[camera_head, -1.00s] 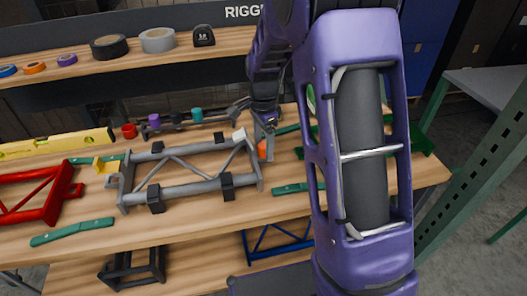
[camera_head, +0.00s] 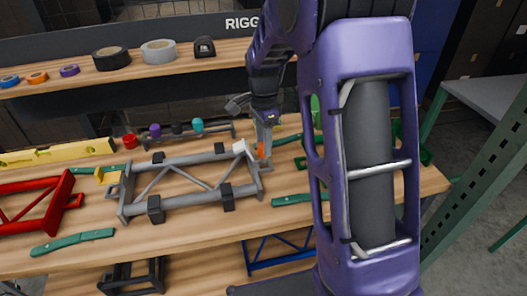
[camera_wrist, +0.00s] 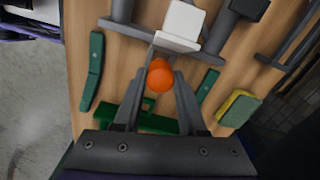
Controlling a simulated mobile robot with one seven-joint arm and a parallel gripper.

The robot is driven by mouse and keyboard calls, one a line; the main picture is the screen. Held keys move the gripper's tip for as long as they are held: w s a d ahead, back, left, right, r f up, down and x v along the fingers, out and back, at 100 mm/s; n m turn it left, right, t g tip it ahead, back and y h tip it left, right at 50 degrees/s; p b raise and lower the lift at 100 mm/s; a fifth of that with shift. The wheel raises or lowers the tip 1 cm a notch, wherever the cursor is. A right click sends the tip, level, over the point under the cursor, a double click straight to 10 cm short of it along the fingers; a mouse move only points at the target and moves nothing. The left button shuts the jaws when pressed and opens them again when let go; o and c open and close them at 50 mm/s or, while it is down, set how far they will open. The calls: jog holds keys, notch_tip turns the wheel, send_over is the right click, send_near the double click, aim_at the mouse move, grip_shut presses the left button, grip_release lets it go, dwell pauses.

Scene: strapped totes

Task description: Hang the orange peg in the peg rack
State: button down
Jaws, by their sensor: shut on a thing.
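The orange peg (camera_wrist: 160,76) is between the fingers of my gripper (camera_wrist: 158,86) in the wrist view, with its round end facing the camera. In the head view the orange peg (camera_head: 261,150) shows as a small patch at the fingertips of my gripper (camera_head: 266,146), just right of the grey frame's white-capped corner. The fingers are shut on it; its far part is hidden. The peg rack (camera_head: 215,134) is a low dark bar at the back of the bench, left of my gripper. Purple, black and teal pegs show along it. A red piece is at its left end.
A grey tubular frame (camera_head: 190,202) with black clamps lies in front of the rack. A red frame (camera_head: 50,208), yellow level (camera_head: 60,153) and green straps (camera_head: 72,242) lie left. Green parts (camera_wrist: 133,118) lie below my gripper. A shelf with tape rolls (camera_head: 158,51) stands behind.

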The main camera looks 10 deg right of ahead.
notch_tip(320, 180, up, 8)
jog(key=shift+f+p, duration=0.15)
jog(key=shift+p, duration=1)
notch_tip(320, 180, up, 3)
jog(key=p, duration=0.3)
jog(key=w+a+f+p, duration=0.2)
jog(key=w+a, duration=0.4)
jog(key=w, duration=0.4)
jog(key=w+a+f+p, duration=0.1)
jog(key=w+a, duration=0.5)
jog(key=w, duration=0.4)
jog(key=shift+f+b, duration=0.3)
jog(key=shift+f, duration=4.65)
